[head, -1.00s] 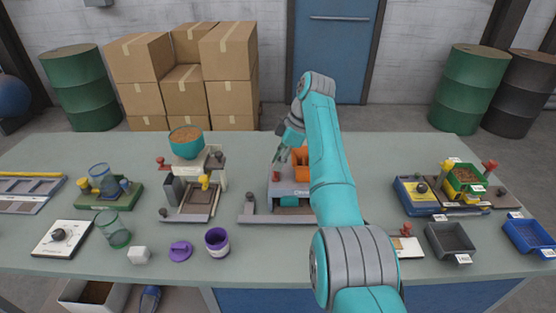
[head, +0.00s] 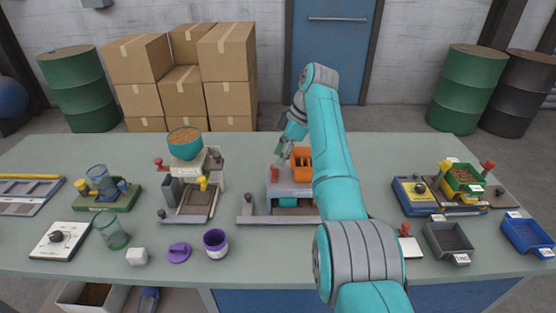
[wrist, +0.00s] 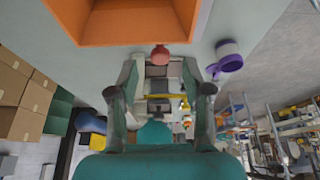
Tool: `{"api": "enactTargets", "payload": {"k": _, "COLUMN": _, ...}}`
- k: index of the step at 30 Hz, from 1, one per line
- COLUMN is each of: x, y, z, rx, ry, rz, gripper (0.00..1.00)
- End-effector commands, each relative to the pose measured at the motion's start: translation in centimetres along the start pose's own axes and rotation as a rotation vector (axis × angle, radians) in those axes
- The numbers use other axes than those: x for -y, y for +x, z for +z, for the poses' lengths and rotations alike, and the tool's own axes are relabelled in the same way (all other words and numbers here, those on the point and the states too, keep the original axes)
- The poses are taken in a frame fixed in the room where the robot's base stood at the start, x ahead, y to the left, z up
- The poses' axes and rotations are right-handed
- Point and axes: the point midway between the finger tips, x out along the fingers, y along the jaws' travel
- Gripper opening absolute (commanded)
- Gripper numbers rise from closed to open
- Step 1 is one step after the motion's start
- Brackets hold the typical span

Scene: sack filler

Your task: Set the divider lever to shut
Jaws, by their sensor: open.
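The grey machine with the orange hopper (head: 302,158) stands mid-table, partly hidden behind my arm. A red knob (head: 275,172) sits at its left front, probably the divider lever's handle; its setting cannot be read. My gripper (head: 283,152) is open just behind and above this knob, left of the hopper. In the wrist view the red knob (wrist: 160,55) shows between and beyond the fingers of my gripper (wrist: 166,88), with no contact visible. The orange hopper (wrist: 130,20) fills the top of that view.
Left is another machine with a teal bowl (head: 185,143) and a yellow handle (head: 202,184). A grey bin (head: 449,241) and a blue bin (head: 528,236) are at right. Bare table lies behind the machines.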

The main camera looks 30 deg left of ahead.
Motion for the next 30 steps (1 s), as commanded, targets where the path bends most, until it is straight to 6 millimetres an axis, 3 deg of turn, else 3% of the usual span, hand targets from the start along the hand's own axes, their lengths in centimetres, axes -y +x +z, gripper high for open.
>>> {"api": "enactTargets", "payload": {"k": 9, "x": -0.1, "y": -6.5, "z": 0.0, "rx": 0.0, "ry": 0.0, "rz": 0.002, "gripper": 0.49}}
{"api": "enactTargets", "payload": {"k": 15, "x": 0.0, "y": -8.9, "z": 0.1, "rx": 0.0, "ry": 0.001, "rz": 0.001, "gripper": 0.49}}
{"api": "enactTargets", "payload": {"k": 30, "x": 0.0, "y": -9.7, "z": 0.1, "rx": 0.0, "ry": 0.0, "rz": 0.0, "gripper": 0.49}}
